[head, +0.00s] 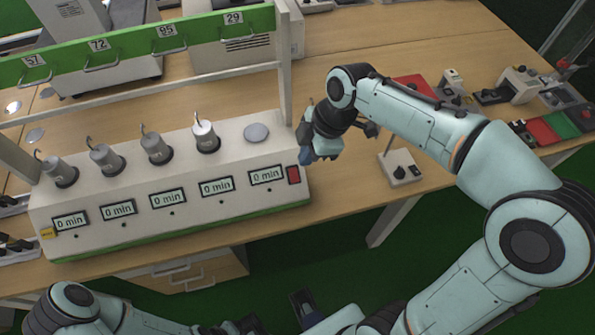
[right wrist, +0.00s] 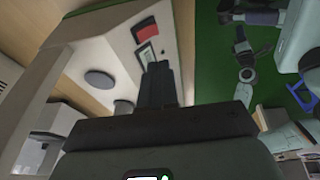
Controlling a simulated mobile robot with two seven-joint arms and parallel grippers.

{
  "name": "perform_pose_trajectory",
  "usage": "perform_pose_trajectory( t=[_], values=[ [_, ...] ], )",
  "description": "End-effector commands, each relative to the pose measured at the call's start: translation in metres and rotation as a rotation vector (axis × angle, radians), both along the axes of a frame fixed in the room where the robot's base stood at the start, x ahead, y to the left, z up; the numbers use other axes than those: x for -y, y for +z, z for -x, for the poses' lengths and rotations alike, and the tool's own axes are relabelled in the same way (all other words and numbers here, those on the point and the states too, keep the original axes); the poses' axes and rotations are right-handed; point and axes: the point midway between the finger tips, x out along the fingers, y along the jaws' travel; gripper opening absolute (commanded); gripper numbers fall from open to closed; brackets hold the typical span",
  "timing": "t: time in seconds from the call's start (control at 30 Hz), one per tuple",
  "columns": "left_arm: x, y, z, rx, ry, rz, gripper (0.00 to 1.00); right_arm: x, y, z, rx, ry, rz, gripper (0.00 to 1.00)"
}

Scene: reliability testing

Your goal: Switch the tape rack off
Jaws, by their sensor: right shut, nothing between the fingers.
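The tape rack (head: 190,225) is a long white box with a green lower edge on the bench. Its front has several displays reading "0 min". A red switch (head: 293,175) sits at the front's right end, and it also shows in the right wrist view (right wrist: 143,30). Weights with hooks stand on top, beside an empty grey disc (head: 256,132). My right gripper (head: 305,157) is shut and empty, close to the rack's right end, just above the switch; contact cannot be told. In the right wrist view its fingers (right wrist: 157,80) point towards the display and switch. My left arm shows at the bottom left; its fingers are unclear.
A green rail (head: 130,50) with numbered hooks spans above the rack, on a white post (head: 285,70) close to my right gripper. A small white stand (head: 400,170) is on the bench right of the gripper. Several devices stand at the back right.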

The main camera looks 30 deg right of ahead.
Motion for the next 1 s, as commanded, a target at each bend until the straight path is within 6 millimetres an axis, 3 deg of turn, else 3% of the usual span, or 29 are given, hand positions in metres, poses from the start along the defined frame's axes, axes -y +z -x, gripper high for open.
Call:
perform_pose_trajectory(
  t=[0.2,0.4,0.6,1.0],
  values=[
    [0.000,-0.007,0.002,-0.002,0.000,0.000,0.00,-0.013,-0.049,-0.007,-0.006,0.002,0.000,0.00],
    [0.000,-0.010,0.003,-0.003,0.000,0.000,0.00,-0.014,-0.080,-0.016,-0.004,-0.001,0.000,0.00],
    [0.000,-0.011,0.003,-0.003,0.000,0.000,0.00,-0.013,-0.095,-0.021,0.000,0.000,0.000,0.00],
    [0.000,-0.012,0.003,-0.003,0.000,0.000,0.00,-0.013,-0.096,-0.021,0.002,-0.001,0.000,0.00]
  ],
)
